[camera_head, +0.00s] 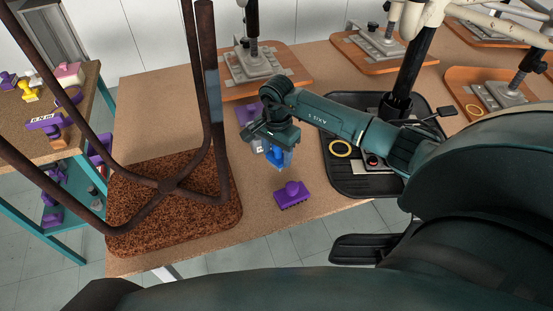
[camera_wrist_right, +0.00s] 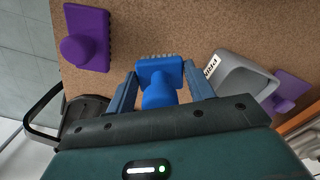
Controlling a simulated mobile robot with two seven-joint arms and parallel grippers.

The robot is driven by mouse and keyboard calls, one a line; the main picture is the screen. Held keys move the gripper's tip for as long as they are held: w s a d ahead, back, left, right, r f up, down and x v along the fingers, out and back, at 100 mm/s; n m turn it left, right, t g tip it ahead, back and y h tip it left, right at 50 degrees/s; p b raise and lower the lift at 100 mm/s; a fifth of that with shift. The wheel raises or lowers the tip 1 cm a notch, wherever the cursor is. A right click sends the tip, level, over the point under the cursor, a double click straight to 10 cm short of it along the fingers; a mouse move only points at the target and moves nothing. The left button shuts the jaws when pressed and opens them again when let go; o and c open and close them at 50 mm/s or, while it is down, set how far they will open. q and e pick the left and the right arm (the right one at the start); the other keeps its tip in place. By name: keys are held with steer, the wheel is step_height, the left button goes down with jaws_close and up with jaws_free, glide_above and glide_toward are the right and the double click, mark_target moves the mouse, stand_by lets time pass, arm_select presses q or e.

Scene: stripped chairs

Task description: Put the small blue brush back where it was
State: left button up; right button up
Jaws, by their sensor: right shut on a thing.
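The small blue brush (camera_head: 275,156) is between the fingers of my right gripper (camera_head: 280,150), over the wooden table. In the right wrist view the brush (camera_wrist_right: 158,82) has a rounded blue handle and a row of pale bristles, and my right gripper's fingers (camera_wrist_right: 160,90) close on it from both sides. I cannot tell whether its bristles touch the table. My left gripper is not in view.
A purple brush (camera_head: 291,195) lies near the table's front edge. A grey labelled container (camera_wrist_right: 245,75) and another purple object (camera_wrist_right: 290,90) are beside the blue brush. An upturned chair with a speckled brown seat (camera_head: 140,205) stands left.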

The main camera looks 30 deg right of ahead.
mark_target(277, 157)
step_height(277, 157, down, 3)
steer(key=shift+f, duration=0.15)
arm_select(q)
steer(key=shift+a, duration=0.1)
arm_select(e)
steer(key=o, duration=0.4)
steer(key=shift+f, duration=0.15)
steer(key=o, duration=0.5)
steer(key=shift+r+p, duration=0.25)
steer(key=shift+p, duration=0.05)
arm_select(q)
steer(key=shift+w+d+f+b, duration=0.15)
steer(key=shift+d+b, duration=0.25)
steer(key=shift+b, duration=0.65)
arm_select(e)
step_height(277, 157, up, 12)
steer(key=shift+f, duration=0.1)
